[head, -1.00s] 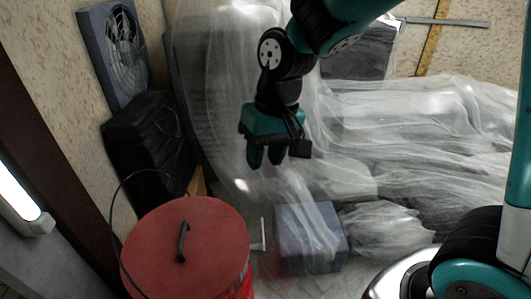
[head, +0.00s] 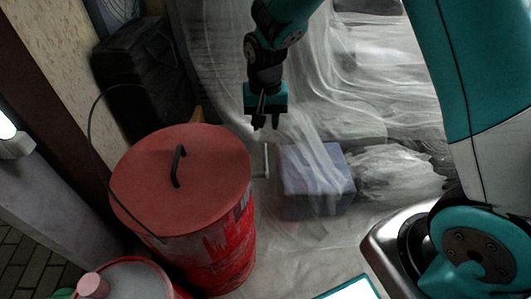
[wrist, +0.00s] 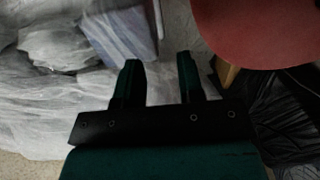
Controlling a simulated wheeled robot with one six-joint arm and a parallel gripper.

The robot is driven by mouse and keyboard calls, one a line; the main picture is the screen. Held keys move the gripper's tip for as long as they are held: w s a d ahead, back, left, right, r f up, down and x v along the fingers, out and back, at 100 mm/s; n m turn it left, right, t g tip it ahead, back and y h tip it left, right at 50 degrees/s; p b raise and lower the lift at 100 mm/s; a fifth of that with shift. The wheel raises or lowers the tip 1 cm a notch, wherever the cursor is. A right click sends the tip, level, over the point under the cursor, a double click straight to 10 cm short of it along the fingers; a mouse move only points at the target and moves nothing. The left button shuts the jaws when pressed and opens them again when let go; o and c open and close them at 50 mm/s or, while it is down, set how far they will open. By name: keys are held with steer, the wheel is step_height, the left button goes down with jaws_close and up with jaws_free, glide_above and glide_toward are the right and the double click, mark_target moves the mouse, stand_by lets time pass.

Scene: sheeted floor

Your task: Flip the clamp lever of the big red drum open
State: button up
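The big red drum (head: 225,235) stands at the lower left in the head view, with a flat red lid (head: 150,185) and a black handle on top. The lid edge also shows in the wrist view (wrist: 265,35). A thin pale lever (head: 262,160) juts from the drum's right side near the rim, between drum and blue-grey box. Part of it seems to show at the top of the wrist view. My gripper (head: 264,122) is above and behind the lever, apart from the drum. In the wrist view my gripper's fingers (wrist: 159,68) are spread with nothing between them.
The blue-grey box (head: 318,180) sits under translucent sheeting just right of the drum. Dark boxy equipment (head: 140,70) stands behind the drum by the wall. A thin black cable loops at the drum's left. A smaller red container (head: 125,280) is at the front left.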

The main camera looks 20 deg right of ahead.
mark_target(265, 149)
step_height(265, 149, down, 10)
steer(key=shift+f+b, duration=0.25)
steer(key=shift+b, duration=0.8)
jaws_close()
